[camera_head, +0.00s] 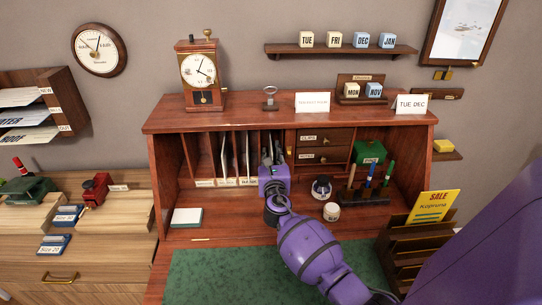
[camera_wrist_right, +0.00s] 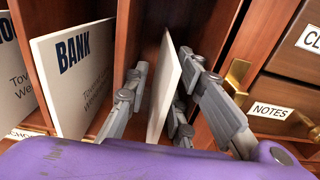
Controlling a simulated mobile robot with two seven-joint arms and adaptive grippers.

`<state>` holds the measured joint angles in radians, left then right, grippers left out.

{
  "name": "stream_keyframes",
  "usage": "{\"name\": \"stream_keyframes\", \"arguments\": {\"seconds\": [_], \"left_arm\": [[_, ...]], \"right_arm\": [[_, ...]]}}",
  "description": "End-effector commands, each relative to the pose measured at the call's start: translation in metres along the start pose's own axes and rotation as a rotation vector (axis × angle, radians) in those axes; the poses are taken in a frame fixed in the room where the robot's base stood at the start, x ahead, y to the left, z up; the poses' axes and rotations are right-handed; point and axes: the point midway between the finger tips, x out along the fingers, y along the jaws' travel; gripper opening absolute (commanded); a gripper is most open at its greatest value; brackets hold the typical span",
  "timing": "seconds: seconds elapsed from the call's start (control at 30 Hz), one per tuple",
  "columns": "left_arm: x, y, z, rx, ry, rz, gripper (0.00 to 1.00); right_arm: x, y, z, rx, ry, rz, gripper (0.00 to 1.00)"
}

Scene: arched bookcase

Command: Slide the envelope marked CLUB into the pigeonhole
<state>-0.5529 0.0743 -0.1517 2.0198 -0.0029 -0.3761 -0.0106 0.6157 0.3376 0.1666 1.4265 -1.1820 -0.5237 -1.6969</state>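My right gripper (camera_wrist_right: 165,95) is inside a compartment of the wooden desk hutch, with one finger on each side of a thin white envelope (camera_wrist_right: 163,88). In the right wrist view the envelope stands upright, nearly edge-on, so no marking on it can be read. A small gap shows between it and the left finger, and the fingers look spread. In the head view the gripper (camera_head: 272,160) is at the right end of the pigeonhole row and hides most of this compartment. My left gripper is not in view.
An envelope marked BANK (camera_wrist_right: 75,75) stands in the compartment to the left, behind a wooden divider (camera_wrist_right: 122,40). Small drawers, one labelled NOTES (camera_wrist_right: 285,112), adjoin on the right. An ink bottle (camera_head: 321,187) and a white jar (camera_head: 331,211) stand close to my right arm.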

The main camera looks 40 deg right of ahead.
Motion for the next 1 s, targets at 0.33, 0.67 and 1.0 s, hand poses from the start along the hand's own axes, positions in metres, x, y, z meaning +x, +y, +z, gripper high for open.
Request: {"name": "stream_keyframes", "arguments": {"seconds": [0.33, 0.67, 1.0], "left_arm": [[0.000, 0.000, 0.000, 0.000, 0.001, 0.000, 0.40], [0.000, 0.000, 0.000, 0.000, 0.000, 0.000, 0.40], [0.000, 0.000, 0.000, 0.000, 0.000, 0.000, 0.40]], "right_arm": [[-0.026, 0.000, -0.001, 0.001, 0.001, 0.001, 0.27], [-0.095, -0.001, -0.001, 0.001, 0.002, 0.000, 0.27], [-0.120, 0.000, 0.000, 0.001, 0.000, 0.000, 0.27]]}}
